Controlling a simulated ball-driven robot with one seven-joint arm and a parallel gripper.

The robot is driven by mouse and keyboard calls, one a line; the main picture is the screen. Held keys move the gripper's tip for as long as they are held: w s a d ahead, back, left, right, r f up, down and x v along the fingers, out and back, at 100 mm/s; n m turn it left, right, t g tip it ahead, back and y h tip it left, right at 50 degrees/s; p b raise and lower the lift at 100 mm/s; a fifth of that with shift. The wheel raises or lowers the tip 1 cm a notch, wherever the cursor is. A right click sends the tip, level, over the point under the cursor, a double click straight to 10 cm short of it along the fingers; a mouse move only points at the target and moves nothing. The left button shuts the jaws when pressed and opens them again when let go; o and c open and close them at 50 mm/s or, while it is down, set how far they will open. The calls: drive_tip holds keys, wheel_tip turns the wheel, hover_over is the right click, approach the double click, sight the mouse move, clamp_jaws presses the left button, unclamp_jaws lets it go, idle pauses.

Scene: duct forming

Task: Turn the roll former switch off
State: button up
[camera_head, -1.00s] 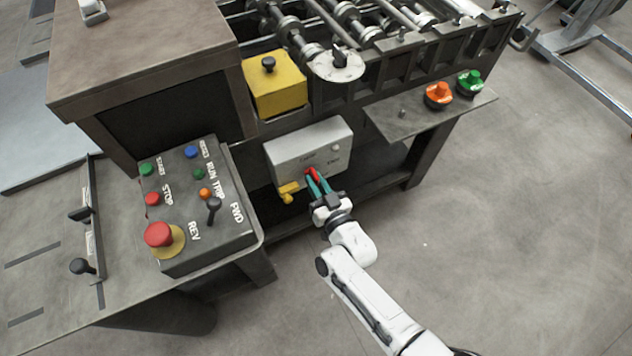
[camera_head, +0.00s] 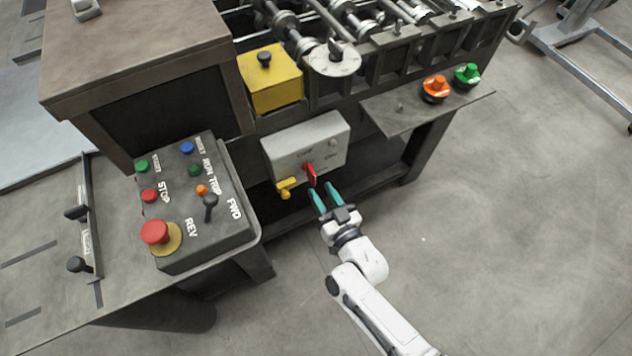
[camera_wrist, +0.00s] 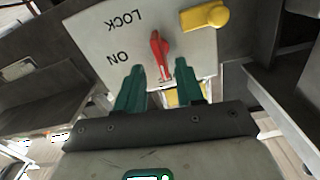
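The grey switch box (camera_head: 292,142) is fixed low on the front of the roll former. Its red handle (camera_head: 311,174) sticks out near the lower edge, and it also shows in the wrist view (camera_wrist: 160,52), upright in the picture. An upside-down ON label stands left of the handle there; I cannot tell which label the handle marks. My gripper (camera_head: 325,192) is below and right of the handle, with its teal fingers spread and empty. In the wrist view, the gripper's (camera_wrist: 160,84) fingertips lie either side of the handle's lower end, apparently apart from it.
A yellow hasp-like part (camera_head: 286,187) sits at the box's lower left. A control panel (camera_head: 222,245) with several buttons stands at left. A yellow box (camera_head: 285,92) is above, and a shelf (camera_head: 385,122) with orange and green buttons is at right.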

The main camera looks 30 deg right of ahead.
drive_tip(key=shift+s, duration=2.7)
drive_tip(key=s+d+r+g, duration=0.2)
drive_tip(key=s+d+g, duration=0.2)
drive_tip(key=s+g, duration=0.4)
drive_tip(key=s+d+r+n+g, duration=0.1)
drive_tip(key=s+d+r+g, duration=0.2)
drive_tip(key=s+g, duration=0.6)
drive_tip(key=s+d, duration=0.1)
drive_tip(key=s, duration=0.1)
drive_tip(key=shift+s, duration=0.3)
drive_tip(key=shift+a+r, duration=0.1)
